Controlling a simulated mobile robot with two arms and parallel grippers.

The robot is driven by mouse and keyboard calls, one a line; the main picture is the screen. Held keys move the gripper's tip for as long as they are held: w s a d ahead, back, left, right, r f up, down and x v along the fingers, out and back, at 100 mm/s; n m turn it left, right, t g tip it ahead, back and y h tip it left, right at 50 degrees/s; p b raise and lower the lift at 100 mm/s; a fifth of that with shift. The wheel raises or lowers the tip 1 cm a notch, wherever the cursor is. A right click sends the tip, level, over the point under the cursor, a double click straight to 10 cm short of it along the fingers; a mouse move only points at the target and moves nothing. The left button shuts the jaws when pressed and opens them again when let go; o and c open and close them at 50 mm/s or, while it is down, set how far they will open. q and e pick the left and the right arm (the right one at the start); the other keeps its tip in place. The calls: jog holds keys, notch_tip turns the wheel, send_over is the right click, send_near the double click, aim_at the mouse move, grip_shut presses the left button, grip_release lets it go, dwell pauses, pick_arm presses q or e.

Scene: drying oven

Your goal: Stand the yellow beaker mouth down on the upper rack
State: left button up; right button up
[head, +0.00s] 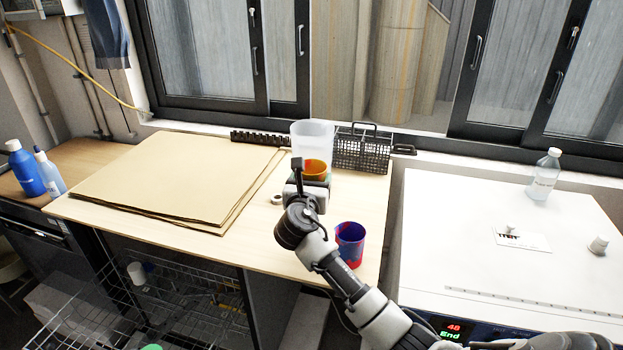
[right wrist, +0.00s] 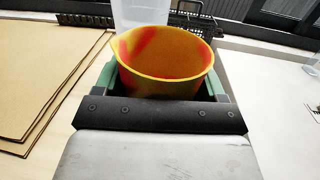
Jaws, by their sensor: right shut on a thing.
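The yellow beaker (head: 315,168) with red-orange patches is near the back of the wooden table, in front of a clear container. In the right wrist view the yellow beaker (right wrist: 165,60) sits between the fingers with its mouth up and open. My right gripper (head: 308,186) is shut on it; the fingers (right wrist: 160,85) clasp its sides. I cannot tell whether its base touches the table. A wire rack (head: 185,283) is visible below the table at the lower left, with a white cup (head: 137,273) on it. My left gripper is not in view.
A red and blue beaker (head: 350,243) stands near the table's right edge. A translucent container (head: 312,140) and a black wire basket (head: 361,150) stand at the back. Brown sheets (head: 170,178) cover the table's left. A white bench (head: 480,235) lies right.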

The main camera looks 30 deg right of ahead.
jog(key=shift+r+p, duration=0.35)
jog(key=shift+r, duration=0.3)
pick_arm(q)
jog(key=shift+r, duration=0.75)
pick_arm(e)
jog(key=shift+f, duration=0.1)
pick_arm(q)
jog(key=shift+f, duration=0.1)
pick_arm(e)
jog(key=shift+f+m+b, duration=0.2)
jog(key=shift+m+b, duration=0.3)
jog(key=m+b, duration=0.3)
jog(key=m, duration=0.2)
jog(key=shift+f, duration=0.15)
jog(key=m, duration=0.1)
jog(key=m+b, duration=0.1)
jog(key=shift+a+r+m, duration=0.1)
jog(key=shift+r+m, duration=0.1)
jog(key=shift+m, duration=0.2)
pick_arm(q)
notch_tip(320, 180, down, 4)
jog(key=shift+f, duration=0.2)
pick_arm(e)
jog(key=shift+r, duration=0.15)
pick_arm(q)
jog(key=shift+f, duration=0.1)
